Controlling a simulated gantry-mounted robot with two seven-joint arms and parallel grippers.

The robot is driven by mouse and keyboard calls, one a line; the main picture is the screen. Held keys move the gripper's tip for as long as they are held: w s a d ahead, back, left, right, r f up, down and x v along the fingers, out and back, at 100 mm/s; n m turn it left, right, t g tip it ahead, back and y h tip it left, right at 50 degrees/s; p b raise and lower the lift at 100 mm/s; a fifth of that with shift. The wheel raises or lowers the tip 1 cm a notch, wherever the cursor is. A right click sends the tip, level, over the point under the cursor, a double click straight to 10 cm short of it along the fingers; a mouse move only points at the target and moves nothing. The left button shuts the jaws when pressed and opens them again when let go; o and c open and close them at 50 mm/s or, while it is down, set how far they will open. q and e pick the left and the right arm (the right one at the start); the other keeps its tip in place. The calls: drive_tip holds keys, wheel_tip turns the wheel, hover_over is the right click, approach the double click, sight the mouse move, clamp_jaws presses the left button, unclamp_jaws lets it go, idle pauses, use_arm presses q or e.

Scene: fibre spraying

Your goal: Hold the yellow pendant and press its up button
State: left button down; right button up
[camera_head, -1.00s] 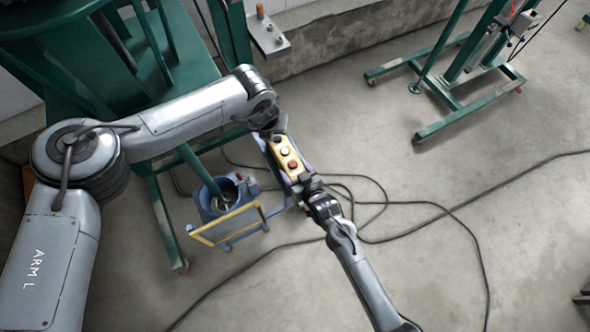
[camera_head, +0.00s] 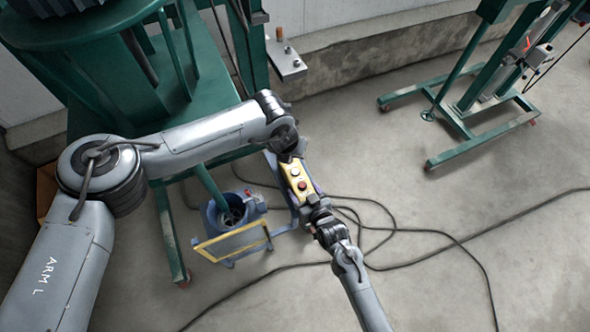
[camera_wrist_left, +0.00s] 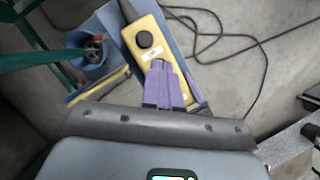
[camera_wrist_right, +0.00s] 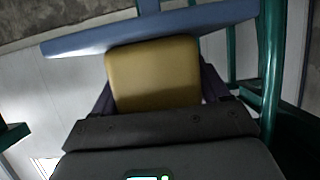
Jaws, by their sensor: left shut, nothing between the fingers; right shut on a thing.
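The yellow pendant (camera_head: 299,184) hangs between my two arms in the head view, with a pale button and a red button facing up. My right gripper (camera_head: 313,203) is shut on its lower end; the right wrist view shows the pendant's yellow end (camera_wrist_right: 155,75) between the fingers. My left gripper (camera_head: 291,156) is shut and empty at the upper end. In the left wrist view its closed purple fingertips (camera_wrist_left: 160,66) lie over the pendant's face (camera_wrist_left: 144,21), just below a black button (camera_wrist_left: 145,39). Whether they touch it is unclear.
A blue bucket (camera_head: 229,213) and a yellow-edged frame (camera_head: 232,242) stand left of the pendant. A green machine (camera_head: 150,60) fills the upper left. A green wheeled stand (camera_head: 462,125) is at upper right. Black cables (camera_head: 450,236) cross the open floor.

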use_arm(q)
drive_tip(key=s+d+r+t+h, duration=0.1)
drive_tip(key=d+r+h, duration=0.2)
drive_tip(key=d, duration=0.5)
drive_tip(key=s+d+r+t+h, duration=0.1)
drive_tip(key=d+r+h, duration=0.15)
drive_tip(key=d, duration=0.55)
drive_tip(key=w+a+f+n+t+y, duration=0.1)
drive_tip(key=w+a+n, duration=0.1)
drive_tip(key=a, duration=0.7)
drive_tip(key=w+a+f+n+t+y, duration=0.1)
drive_tip(key=w+a+f+n+y, duration=0.1)
drive_tip(key=a+n, duration=0.3)
drive_tip(key=w+a, duration=0.1)
drive_tip(key=a, duration=0.2)
drive_tip(key=shift+w+a+f, duration=0.15)
drive_tip(key=shift+w+a, duration=0.2)
drive_tip(key=shift+a, duration=0.05)
drive_tip(key=shift+f, duration=4.35)
